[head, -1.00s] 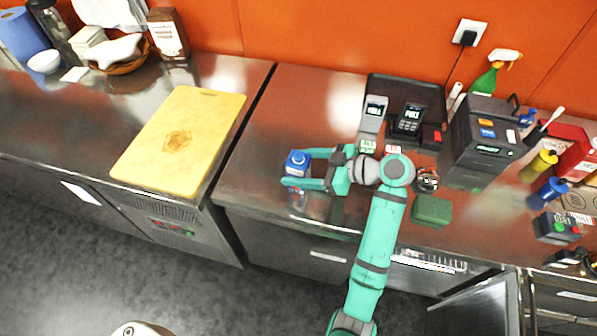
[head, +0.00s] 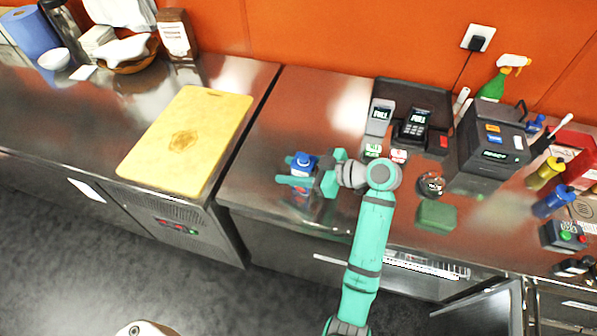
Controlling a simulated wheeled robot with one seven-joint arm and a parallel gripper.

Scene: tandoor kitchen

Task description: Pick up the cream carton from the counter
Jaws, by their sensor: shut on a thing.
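The cream carton (head: 303,162) has a blue top and stands at the left part of the right-hand steel counter (head: 322,93), in the head view. My gripper (head: 299,171) reaches it from the right, with its teal fingers on either side, and is shut on it. The near finger hides part of the carton's body. The carton looks upright. I cannot tell whether its base touches the counter.
A yellow cutting board (head: 186,140) lies on the counter to the left, across a gap. Card terminals (head: 414,125) and a dark printer-like box (head: 491,140) stand behind and right. A green sponge-like block (head: 436,215) sits right of my arm.

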